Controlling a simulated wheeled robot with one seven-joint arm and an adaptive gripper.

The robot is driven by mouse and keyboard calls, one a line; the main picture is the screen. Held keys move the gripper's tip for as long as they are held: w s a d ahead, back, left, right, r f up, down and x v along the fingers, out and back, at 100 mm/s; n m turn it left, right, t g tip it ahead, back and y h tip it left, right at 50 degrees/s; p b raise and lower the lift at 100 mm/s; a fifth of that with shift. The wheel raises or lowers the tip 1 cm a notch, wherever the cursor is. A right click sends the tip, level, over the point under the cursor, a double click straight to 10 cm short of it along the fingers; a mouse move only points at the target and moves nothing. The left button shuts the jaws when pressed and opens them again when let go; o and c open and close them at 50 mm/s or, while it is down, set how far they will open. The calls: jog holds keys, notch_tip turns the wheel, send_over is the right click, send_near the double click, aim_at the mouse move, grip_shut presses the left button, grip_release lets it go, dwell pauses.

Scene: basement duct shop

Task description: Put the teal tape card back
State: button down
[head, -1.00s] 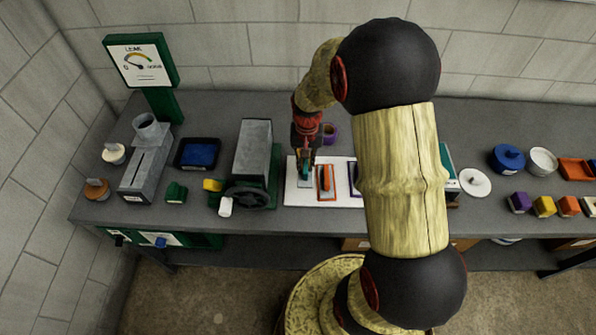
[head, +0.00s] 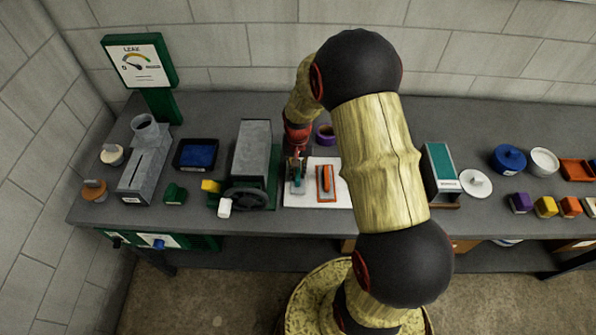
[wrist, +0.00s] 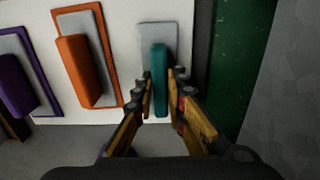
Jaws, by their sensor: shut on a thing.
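The teal tape card is a grey plate (wrist: 152,36) with a teal grip (wrist: 159,82). My gripper (wrist: 161,92) is shut on the teal grip. The card shows below my gripper (head: 297,172) in the head view (head: 297,187), over the left end of a white board (head: 312,201). I cannot tell whether its plate touches the board. No teal outline shows around it. The board also shows in the wrist view (wrist: 126,60). An orange-outlined card (head: 325,183) lies beside it, also in the wrist view (wrist: 82,72). A purple-outlined card (wrist: 14,84) shows only in the wrist view.
A grey machine on a green base (head: 251,158) with a dark handwheel (head: 246,198) stands close left of the board. A purple roll (head: 326,134) stands behind it. A teal-topped box (head: 441,167) is to the right. My arm hides the board's right end.

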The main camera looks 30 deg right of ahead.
jog(key=c, duration=1.8)
grip_release()
jog(key=shift+f, duration=0.1)
notch_tip(320, 180, up, 12)
jog(key=p, duration=0.2)
notch_tip(320, 180, up, 9)
jog(key=n+t, duration=0.1)
send_over(298, 171)
jog(key=s+a, duration=0.2)
jog(key=a, duration=0.2)
jog(key=s+a+r+n+t, duration=0.1)
jog(key=s+a+r+n, duration=0.1)
jog(key=s, duration=0.4)
jog(key=s+a+r+n+t, duration=0.2)
jog(key=s+a+r, duration=0.2)
jog(key=s+r, duration=0.2)
jog(key=s+a+r+n+t, duration=0.1)
jog(key=s+a+r, duration=0.3)
jog(key=s+r, duration=0.2)
jog(key=shift+r+n+t, duration=0.2)
jog(key=shift+n+t, duration=0.1)
jog(key=shift+n, duration=0.1)
jog(key=shift+w, duration=0.1)
